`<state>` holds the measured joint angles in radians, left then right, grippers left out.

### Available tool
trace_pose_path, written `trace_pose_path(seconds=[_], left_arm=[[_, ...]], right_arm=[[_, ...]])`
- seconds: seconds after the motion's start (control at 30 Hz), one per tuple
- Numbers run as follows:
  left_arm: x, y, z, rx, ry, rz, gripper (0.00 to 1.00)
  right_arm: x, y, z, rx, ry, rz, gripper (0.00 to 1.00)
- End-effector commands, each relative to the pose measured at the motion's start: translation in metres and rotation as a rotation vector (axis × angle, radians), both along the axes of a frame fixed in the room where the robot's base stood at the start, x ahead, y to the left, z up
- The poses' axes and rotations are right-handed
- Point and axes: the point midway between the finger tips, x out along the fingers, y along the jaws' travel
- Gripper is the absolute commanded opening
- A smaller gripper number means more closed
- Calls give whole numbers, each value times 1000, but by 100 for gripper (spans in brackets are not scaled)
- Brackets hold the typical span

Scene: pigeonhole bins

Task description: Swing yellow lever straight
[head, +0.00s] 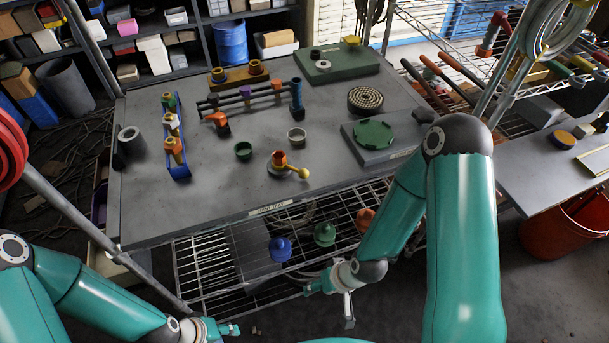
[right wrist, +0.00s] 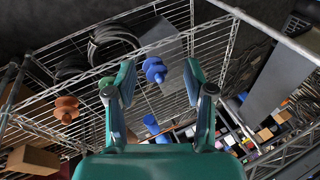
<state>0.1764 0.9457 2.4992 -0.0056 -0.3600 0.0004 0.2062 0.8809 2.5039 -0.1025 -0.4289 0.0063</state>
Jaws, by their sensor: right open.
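The yellow lever (head: 295,170) stands on the grey table, near the middle of its front part. It has an orange-red hub on a pale round base, and its arm points right and slightly toward the front, ending in a round yellow knob. My right gripper (head: 314,287) is in front of the table's front edge, apart from the lever. In the right wrist view this gripper (right wrist: 158,82) is open, with nothing between its fingers. My left gripper (head: 230,329) is low in the head view, away from the table; its fingers are too small to read.
Near the lever are a green cup (head: 243,151), a metal ring (head: 296,137) and a grey block with a green disc (head: 373,134). A blue rack (head: 177,170) stands left. Blue (head: 280,248), green (head: 325,234) and orange knobs (head: 365,219) sit on the wire shelf below.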

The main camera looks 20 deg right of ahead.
Motion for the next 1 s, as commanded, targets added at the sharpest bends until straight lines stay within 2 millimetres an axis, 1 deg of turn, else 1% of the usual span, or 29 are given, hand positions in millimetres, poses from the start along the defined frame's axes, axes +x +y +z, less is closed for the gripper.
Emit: trace_pose_path(seconds=[0.03, 0.07, 0.1, 0.13, 0.17, 0.2, 0.27, 0.3, 0.37, 0.4, 0.43, 0.5, 0.6, 0.7, 0.77, 0.87, 1.0], left_arm=[[0, 0, -23, 0, 1, 0, 40], [0, 0, -32, 0, 1, 0, 40], [0, 0, -45, 0, 1, 0, 40], [0, 0, -56, 0, 1, 0, 40], [0, 0, -67, 0, 1, 0, 40], [0, 0, -82, 0, 1, 0, 40], [0, 0, -104, 0, 1, 0, 40], [0, 0, -118, 0, 1, 0, 40], [0, 0, -136, 0, 1, 0, 40], [0, 0, -148, 0, 1, 0, 40], [0, 0, -155, 0, 1, 0, 40], [0, 0, -169, 0, 1, 0, 40], [0, 0, -182, 0, 1, 0, 40], [0, 0, -185, 0, 0, 0, 40], [0, 0, -183, 0, 0, 0, 40], [0, 0, -174, 0, 0, 0, 40], [0, 0, -160, 0, 0, 0, 40]], right_arm=[[23, -12, -9, -2, -98, -4, 53], [37, -20, -7, -4, -167, -1, 53], [56, -32, -3, -7, -269, 5, 53], [71, -42, 3, -12, -354, 10, 53], [86, -53, 10, -19, -444, 18, 53], [102, -67, 22, -30, -568, 30, 53], [121, -87, 45, -52, -751, 59, 53], [128, -98, 62, -69, -869, 85, 53], [131, -111, 88, -94, -1032, 130, 53], [129, -117, 104, -111, -1129, 165, 53], [126, -120, 115, -122, -1195, 192, 53], [116, -123, 138, -142, -1322, 256, 53], [101, -122, 159, -160, -1440, 333, 53], [91, -119, 171, -163, -1497, 380, 53], [91, -117, 176, -163, -1513, 394, 53], [96, -112, 180, -157, -1517, 398, 53], [111, -102, 181, -154, -1512, 399, 53]])
